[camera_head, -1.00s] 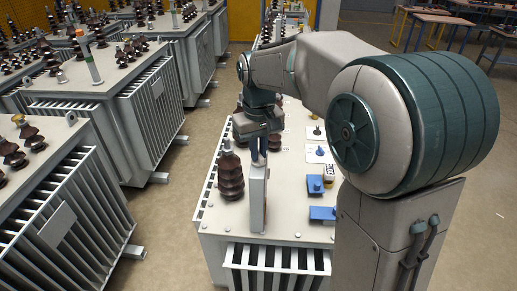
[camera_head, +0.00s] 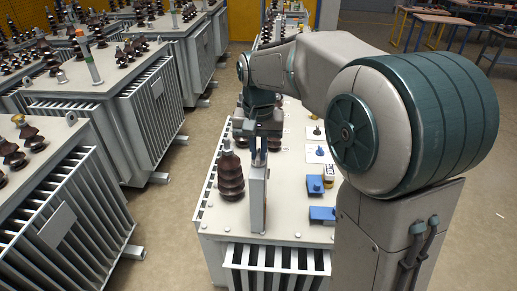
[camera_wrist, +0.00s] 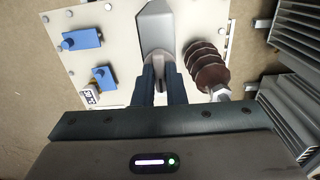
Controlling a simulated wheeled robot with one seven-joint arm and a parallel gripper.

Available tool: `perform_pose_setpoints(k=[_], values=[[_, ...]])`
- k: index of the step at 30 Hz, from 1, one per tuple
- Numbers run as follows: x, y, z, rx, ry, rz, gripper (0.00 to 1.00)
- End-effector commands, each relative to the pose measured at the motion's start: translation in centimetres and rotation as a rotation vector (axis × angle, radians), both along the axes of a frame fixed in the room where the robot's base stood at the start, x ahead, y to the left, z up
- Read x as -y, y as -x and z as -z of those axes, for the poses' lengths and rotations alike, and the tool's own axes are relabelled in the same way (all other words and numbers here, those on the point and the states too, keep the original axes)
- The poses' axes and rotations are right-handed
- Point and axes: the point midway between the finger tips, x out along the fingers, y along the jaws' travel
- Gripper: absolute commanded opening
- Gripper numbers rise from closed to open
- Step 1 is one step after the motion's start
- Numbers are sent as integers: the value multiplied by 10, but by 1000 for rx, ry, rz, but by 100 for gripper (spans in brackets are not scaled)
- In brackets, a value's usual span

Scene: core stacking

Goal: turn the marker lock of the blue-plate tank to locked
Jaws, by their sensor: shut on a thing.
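The tank's pale top plate (camera_head: 215,212) carries two blue plates with blue knobs, a nearer one (camera_head: 322,213) and a farther one (camera_head: 315,184). They also show at the left in the wrist view (camera_wrist: 82,40) (camera_wrist: 104,76). A tall grey upright piece (camera_head: 258,200) stands near the plate's front edge, left of the blue plates. My gripper (camera_head: 258,160) points down at its top. In the wrist view my gripper (camera_wrist: 160,75) is shut on the grey piece's narrow top part (camera_wrist: 160,62). The fingers hide part of it. I cannot read any locked marking.
A brown ribbed insulator (camera_head: 229,178) stands close left of the grey piece. A small white block with dark marks (camera_head: 329,172) is beside the blue plates. A white plate with a knob (camera_head: 318,153) lies farther back. Other finned tanks (camera_head: 60,215) stand left, across an aisle.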

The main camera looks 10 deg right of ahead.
Motion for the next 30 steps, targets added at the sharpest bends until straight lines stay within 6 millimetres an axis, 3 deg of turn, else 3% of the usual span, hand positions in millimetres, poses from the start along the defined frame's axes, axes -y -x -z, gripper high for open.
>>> perform_pose_setpoints(k=[11,12,14,23,26,30], values=[[0,0,-1,2,-2,5,0],[0,0,-1,2,-2,5,22],[0,0,-1,2,-2,5,33],[0,0,-2,1,-1,4,33],[0,-1,-10,3,-1,3,33],[0,-1,-34,6,-2,3,33]])
